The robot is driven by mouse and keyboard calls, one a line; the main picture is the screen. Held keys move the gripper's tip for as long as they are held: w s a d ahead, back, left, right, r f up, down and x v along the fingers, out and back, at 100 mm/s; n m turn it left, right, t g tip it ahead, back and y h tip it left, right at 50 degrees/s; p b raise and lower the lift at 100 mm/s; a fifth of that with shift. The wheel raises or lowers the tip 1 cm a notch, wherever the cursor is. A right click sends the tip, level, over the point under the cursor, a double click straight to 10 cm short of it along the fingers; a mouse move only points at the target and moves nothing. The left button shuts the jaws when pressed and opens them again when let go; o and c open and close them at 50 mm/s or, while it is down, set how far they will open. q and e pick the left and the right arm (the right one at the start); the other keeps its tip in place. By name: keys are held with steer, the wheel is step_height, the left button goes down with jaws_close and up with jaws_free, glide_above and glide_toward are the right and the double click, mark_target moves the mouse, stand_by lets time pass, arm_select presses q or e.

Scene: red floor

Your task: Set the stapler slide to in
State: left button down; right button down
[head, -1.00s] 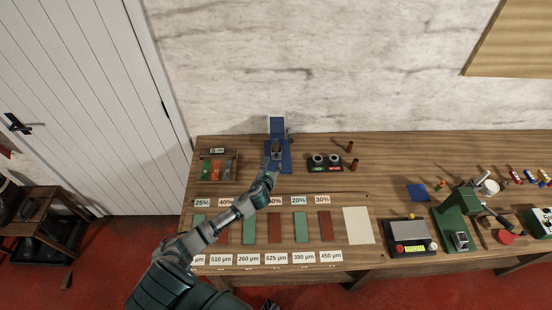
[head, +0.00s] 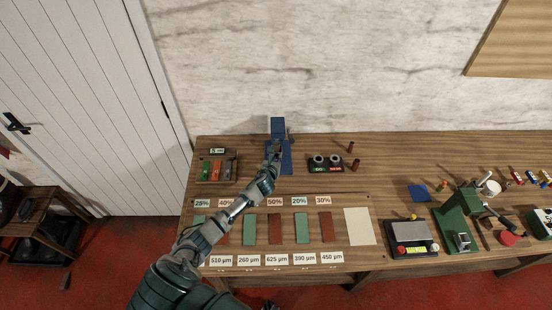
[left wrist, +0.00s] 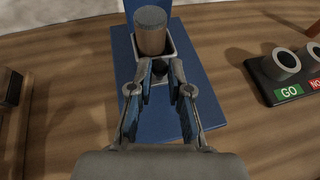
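A blue device (head: 278,128) with an upright back and a flat blue base stands at the back of the bench, near the wall. I take it for the stapler, though its shape is not clear. In the left wrist view its blue base (left wrist: 195,100) carries a grey-brown cylinder (left wrist: 152,33) in a pale-rimmed square recess. My left gripper (left wrist: 161,70) is over the base, just in front of the cylinder. Its fingertips are close together with a small dark thing between them; whether they grip it is unclear. My right gripper is not in view.
A GO/NO-GO gauge block (head: 325,163) stands right of the blue device. A small rack (head: 216,168) stands left. Labelled colored strips (head: 302,228) lie in front, under my arm. A green press (head: 458,220) stands further right.

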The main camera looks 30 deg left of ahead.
arm_select(q)
steer(key=shift+w+a+r+p, duration=0.15)
steer(key=shift+w+a+p, duration=0.2)
steer(key=shift+w+p, duration=0.1)
steer(key=c, duration=1.4)
jaws_free()
steer(key=shift+d, duration=0.1)
steer(key=shift+c, duration=0.2)
steer(key=o, duration=0.3)
steer(key=shift+o, duration=0.2)
steer(key=shift+w+f, duration=0.1)
steer(key=shift+f, duration=0.1)
steer(key=shift+s, duration=0.2)
steer(key=v, duration=1.1)
steer(key=shift+s+r, duration=0.1)
steer(key=shift+s, duration=0.15)
